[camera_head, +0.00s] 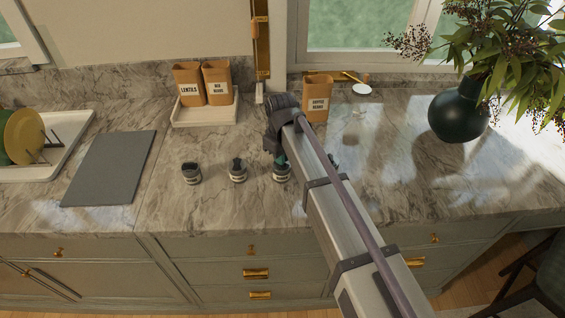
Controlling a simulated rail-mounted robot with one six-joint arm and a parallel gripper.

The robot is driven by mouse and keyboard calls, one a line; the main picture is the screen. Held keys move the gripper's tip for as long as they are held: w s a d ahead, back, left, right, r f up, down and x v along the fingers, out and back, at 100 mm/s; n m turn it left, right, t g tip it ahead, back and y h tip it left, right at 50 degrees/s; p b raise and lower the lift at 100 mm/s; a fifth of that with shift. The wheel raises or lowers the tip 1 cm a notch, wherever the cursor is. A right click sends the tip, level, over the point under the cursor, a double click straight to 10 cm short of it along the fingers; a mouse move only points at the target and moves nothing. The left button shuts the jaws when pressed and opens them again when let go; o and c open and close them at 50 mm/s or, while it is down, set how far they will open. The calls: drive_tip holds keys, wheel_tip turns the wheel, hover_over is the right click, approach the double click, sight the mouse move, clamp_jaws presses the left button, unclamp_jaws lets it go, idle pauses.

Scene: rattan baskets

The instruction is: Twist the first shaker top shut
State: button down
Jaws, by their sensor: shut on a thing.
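Several small dark shakers with pale bands stand upright in a row on the marble counter. The left shaker (191,174) and the middle shaker (237,171) stand free. A third shaker (282,174) stands right below my gripper (279,159), which points down and is shut on its top. The fingertips are small and dark here, so the exact grip and how the top sits are hard to see. Another dark piece (334,162) shows just right of my arm, mostly hidden by it. I cannot tell which shaker counts as the first.
A grey board (111,168) lies to the left, beside a white dish tray (68,137). Orange canisters (188,84) stand in a white tray (205,113) behind the shakers, with another canister (317,98) near my wrist. A dark vase (458,117) stands at the right.

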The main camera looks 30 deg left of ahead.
drive_tip(key=m, duration=0.2)
drive_tip(key=shift+m, duration=1.4)
drive_tip(key=m, duration=0.3)
drive_tip(key=c, duration=0.8)
unclamp_jaws()
drive_tip(key=shift+c, duration=0.2)
wheel_tip(320, 180, up, 7)
drive_tip(key=p, duration=0.7)
drive_tip(key=shift+r, duration=0.15)
